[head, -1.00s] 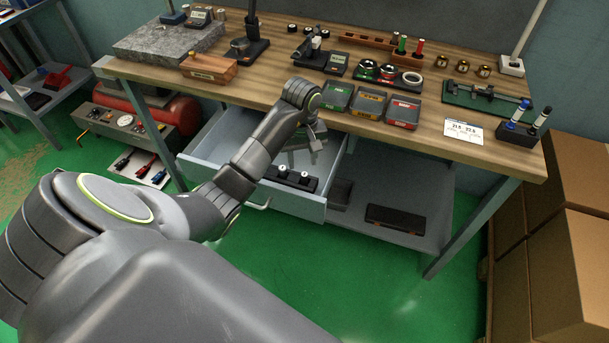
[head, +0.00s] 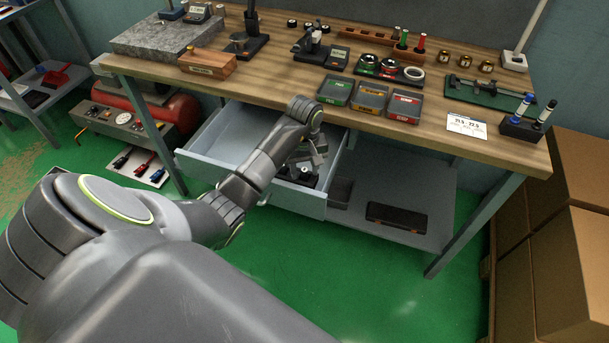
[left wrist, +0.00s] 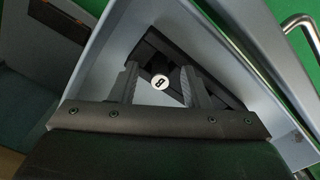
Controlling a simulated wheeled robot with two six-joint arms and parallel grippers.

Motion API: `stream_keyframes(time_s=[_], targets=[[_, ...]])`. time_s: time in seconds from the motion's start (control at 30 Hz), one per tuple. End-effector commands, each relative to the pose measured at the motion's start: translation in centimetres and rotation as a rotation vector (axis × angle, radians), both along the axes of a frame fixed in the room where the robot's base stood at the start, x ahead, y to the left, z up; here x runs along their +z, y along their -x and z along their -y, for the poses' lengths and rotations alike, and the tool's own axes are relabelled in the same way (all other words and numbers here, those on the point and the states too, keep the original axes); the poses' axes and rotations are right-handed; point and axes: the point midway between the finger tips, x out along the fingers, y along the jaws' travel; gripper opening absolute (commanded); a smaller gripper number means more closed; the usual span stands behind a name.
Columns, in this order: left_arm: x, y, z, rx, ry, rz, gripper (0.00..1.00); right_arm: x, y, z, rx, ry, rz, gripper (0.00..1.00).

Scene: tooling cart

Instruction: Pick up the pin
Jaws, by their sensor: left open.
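The pin (left wrist: 160,82) has a round white end with a dark mark on it and stands in a black block (left wrist: 148,52) inside the open drawer (head: 205,160). In the left wrist view its white end shows between the two fingers of my left gripper (left wrist: 160,72), which is open. I cannot tell whether the fingers touch it. In the head view the left gripper (head: 310,158) is low over the block, inside the drawer near its front, and partly hides the block and the pins. My right gripper is not in view.
The drawer's walls stand close around the gripper, and the wooden bench top (head: 270,92) is above and behind it. Three small trays (head: 370,97) stand near the bench's front edge. A dark case (head: 396,217) lies on the lower shelf. Brown boxes (head: 570,230) stand at right.

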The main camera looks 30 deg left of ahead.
Motion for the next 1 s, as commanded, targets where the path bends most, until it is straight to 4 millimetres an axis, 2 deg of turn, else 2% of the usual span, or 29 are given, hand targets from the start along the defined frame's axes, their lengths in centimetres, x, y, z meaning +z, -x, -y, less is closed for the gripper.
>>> stream_keyframes(time_s=[0.03, 0.33, 0.6, 0.73, 0.83, 0.93, 1.0], targets=[[0.0, 0.0, 0.0, 0.000, 0.000, 0.000, 0.38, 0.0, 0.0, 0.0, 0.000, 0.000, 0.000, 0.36], [0.0, 0.0, 0.0, 0.000, 0.000, 0.000, 0.00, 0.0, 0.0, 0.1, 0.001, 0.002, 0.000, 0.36], [0.1, 0.0, 0.0, 0.000, 0.000, 0.001, 0.00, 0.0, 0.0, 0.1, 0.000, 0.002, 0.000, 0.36], [1.0, -0.1, -0.1, -0.001, -0.001, 0.005, 0.00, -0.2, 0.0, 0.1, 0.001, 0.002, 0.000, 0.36], [2.6, -0.1, -0.1, -0.002, -0.002, 0.006, 0.00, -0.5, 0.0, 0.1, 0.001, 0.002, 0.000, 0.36], [5.3, -0.2, -0.1, -0.002, -0.002, 0.008, 0.00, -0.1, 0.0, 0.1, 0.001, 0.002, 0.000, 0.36], [6.7, 0.0, 0.0, 0.000, 0.000, 0.001, 0.00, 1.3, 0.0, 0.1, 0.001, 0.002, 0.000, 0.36]])
